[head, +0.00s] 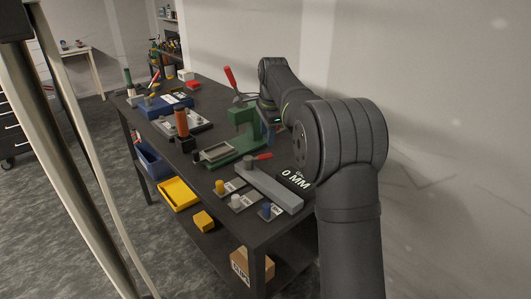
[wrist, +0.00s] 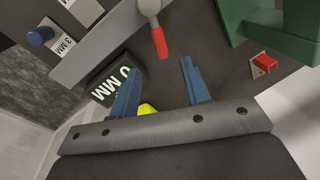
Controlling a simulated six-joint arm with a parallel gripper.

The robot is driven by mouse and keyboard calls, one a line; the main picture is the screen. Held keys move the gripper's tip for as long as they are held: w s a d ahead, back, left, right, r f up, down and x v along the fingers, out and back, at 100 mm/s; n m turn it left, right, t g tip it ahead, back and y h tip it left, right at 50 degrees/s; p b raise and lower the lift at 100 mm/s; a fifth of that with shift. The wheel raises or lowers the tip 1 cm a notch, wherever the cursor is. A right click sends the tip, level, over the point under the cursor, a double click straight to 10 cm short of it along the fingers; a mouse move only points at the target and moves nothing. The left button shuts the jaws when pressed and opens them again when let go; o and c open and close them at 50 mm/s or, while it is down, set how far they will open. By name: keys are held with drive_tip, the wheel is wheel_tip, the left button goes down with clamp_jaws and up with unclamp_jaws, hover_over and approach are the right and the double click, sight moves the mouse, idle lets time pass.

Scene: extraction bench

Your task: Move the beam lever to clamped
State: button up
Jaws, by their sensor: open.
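The beam lever (wrist: 159,40) has a red grip and a pale rounded pivot end beside a long grey beam (wrist: 103,40) in the wrist view. In the head view its red grip (head: 263,156) lies low near the beam (head: 268,187). My gripper (wrist: 157,65) is open, with two blue fingers apart and nothing held. In the wrist view the red grip appears just beyond the gap between the fingertips. I cannot tell the distance or any contact. In the head view my arm hides much of the gripper.
A black 0 MM block (head: 296,180) stands by the beam. A green press (head: 238,140) with a red-handled lever (head: 230,77) is behind it. Small pegs on labelled plates, including a blue one (head: 266,210), line the front edge. A small red piece (wrist: 264,62) sits near the press.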

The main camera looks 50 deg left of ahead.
sight(265, 154)
drive_tip(key=f, duration=0.2)
drive_tip(key=a+f, duration=0.1)
drive_tip(key=f, duration=0.5)
drive_tip(key=shift+w+a+f, duration=0.2)
drive_tip(key=shift+w+a, duration=0.05)
drive_tip(key=shift+w, duration=0.05)
clamp_jaws()
